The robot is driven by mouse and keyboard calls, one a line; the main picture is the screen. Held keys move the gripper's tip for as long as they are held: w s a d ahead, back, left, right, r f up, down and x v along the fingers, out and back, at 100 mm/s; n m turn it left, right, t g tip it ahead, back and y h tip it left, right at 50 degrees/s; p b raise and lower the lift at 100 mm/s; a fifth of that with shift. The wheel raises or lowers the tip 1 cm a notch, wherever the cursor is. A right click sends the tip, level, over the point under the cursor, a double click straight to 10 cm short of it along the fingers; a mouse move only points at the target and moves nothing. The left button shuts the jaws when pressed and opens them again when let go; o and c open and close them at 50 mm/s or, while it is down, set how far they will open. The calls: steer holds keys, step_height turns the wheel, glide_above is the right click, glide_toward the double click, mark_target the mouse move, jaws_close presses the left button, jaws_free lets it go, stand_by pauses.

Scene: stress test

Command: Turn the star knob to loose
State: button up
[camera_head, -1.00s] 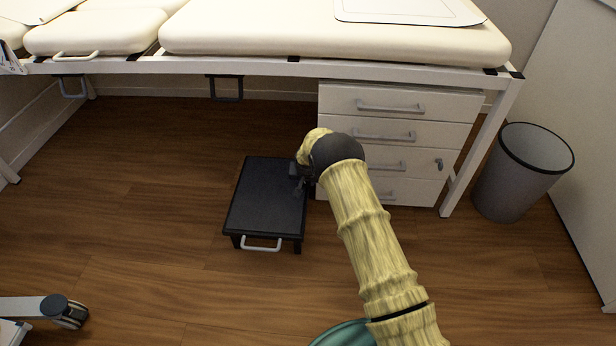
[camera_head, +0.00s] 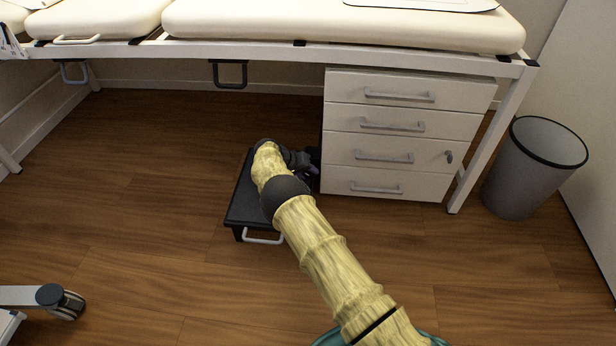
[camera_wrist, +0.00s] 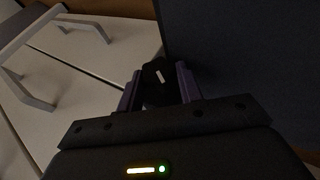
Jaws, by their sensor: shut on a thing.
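The star knob (camera_wrist: 158,78) shows in the wrist view as a small dark piece with a short pale mark. It sits between the two fingers of my gripper (camera_wrist: 159,88), which is shut on it. Its outline is dim, and the fingers and wrist hide part of it. In the head view my gripper (camera_head: 306,164) is low, over the right edge of the black step stool and beside the left side of the drawer cabinet. The knob cannot be made out there. I cannot tell which way its pale mark reads as loose.
The white drawer cabinet (camera_head: 401,157) stands close right of my gripper. The black step stool (camera_head: 240,201) is beneath my wrist. The padded couch (camera_head: 330,25) overhangs behind. A grey bin (camera_head: 532,178) stands at right.

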steer(key=shift+d+f, duration=0.1)
steer(key=shift+f, duration=0.1)
steer(key=o, duration=1)
steer(key=shift+s, duration=0.1)
